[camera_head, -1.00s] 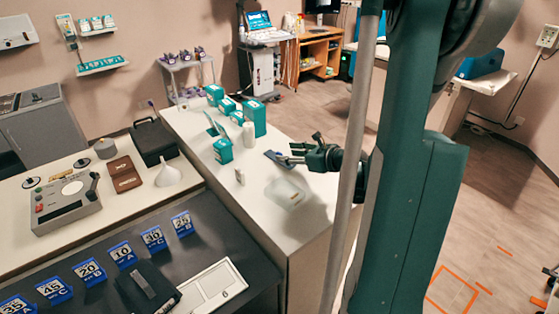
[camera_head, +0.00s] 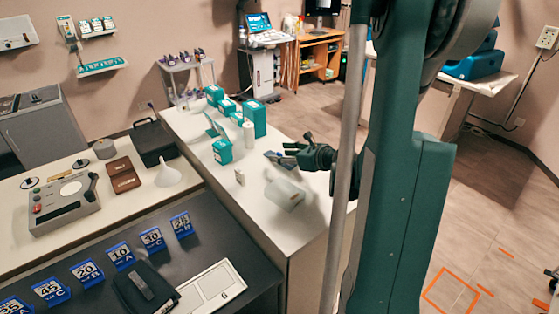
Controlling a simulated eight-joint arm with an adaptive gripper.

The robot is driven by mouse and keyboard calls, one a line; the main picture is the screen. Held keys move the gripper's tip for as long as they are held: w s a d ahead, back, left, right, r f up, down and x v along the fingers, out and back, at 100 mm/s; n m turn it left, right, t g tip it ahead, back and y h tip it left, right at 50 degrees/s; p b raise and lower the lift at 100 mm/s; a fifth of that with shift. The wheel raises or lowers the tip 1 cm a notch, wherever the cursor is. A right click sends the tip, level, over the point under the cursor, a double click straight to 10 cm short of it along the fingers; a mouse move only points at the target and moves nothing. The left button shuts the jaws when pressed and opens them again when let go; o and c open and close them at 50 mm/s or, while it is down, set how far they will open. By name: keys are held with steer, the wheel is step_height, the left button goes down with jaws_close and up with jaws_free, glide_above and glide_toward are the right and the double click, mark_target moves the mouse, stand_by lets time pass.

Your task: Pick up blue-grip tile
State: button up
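A small flat dark-blue piece (camera_head: 272,156), possibly the blue-grip tile, lies on the white counter at the fingertips of my gripper. It is too small to make out a grip. My gripper (camera_head: 284,153) reaches in from the right, low over the counter. Its two fingers look spread with a gap between them. I cannot tell whether they touch the blue piece, which they partly cover.
A pale translucent container (camera_head: 284,195) lies on the white counter (camera_head: 255,215) just in front of my gripper. A white bottle (camera_head: 248,135), a small white vial (camera_head: 239,176) and several teal boxes (camera_head: 222,151) stand to the left. Blue number cards (camera_head: 121,256) stand on the dark bench.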

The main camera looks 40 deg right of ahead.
steer(key=c, duration=1.3)
steer(key=shift+r+p, duration=1.45)
steer(key=shift+r, duration=3.55)
